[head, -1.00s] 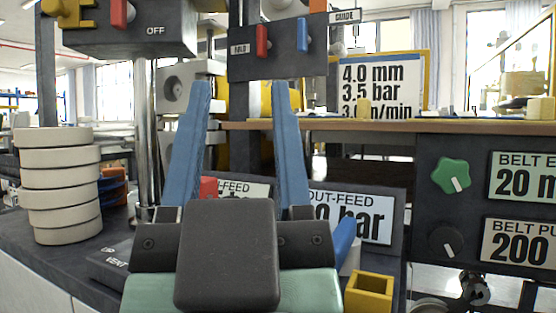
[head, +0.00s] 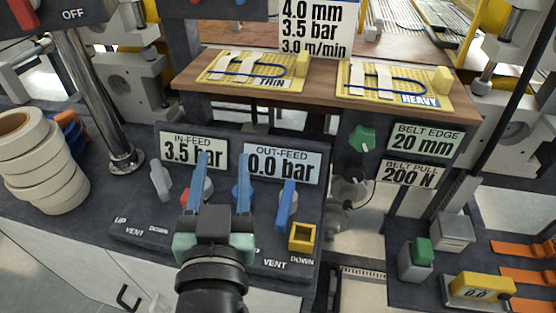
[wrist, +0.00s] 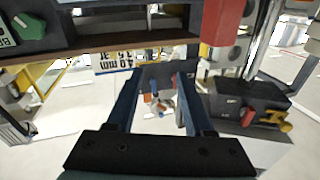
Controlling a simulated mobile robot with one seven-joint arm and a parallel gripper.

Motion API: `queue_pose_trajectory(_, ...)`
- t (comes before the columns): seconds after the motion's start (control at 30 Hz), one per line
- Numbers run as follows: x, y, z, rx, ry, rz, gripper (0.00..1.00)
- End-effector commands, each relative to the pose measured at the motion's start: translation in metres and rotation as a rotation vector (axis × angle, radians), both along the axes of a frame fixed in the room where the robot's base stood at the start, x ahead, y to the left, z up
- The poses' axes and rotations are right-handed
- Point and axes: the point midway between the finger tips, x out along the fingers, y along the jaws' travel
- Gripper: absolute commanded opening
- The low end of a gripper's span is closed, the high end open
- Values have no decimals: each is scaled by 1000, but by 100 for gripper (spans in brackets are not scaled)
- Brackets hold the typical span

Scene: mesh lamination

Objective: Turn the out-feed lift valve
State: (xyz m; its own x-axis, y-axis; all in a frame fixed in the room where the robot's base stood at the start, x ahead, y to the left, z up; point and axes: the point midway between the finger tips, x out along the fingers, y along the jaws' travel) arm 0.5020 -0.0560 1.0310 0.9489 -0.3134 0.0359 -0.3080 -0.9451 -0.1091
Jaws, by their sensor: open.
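The control panel (head: 140,215) carries the OUT-FEED display (head: 282,164), which reads 0.0 bar.
The IN-FEED display (head: 194,150) reads 3.5 bar, above a grey lever (head: 160,182). A red knob (head: 186,197) is partly hidden by my left finger. A yellow square piece (head: 302,237) sits right of the blue lever. A wooden shelf (head: 325,95) overhangs behind. White rolls (head: 45,165) stand left.

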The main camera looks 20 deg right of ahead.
Motion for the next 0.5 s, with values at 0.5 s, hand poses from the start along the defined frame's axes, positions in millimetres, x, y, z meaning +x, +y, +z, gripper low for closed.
queue_pose_trajectory(0.5, -103, -16, -45, 88, 406, -232, 52)
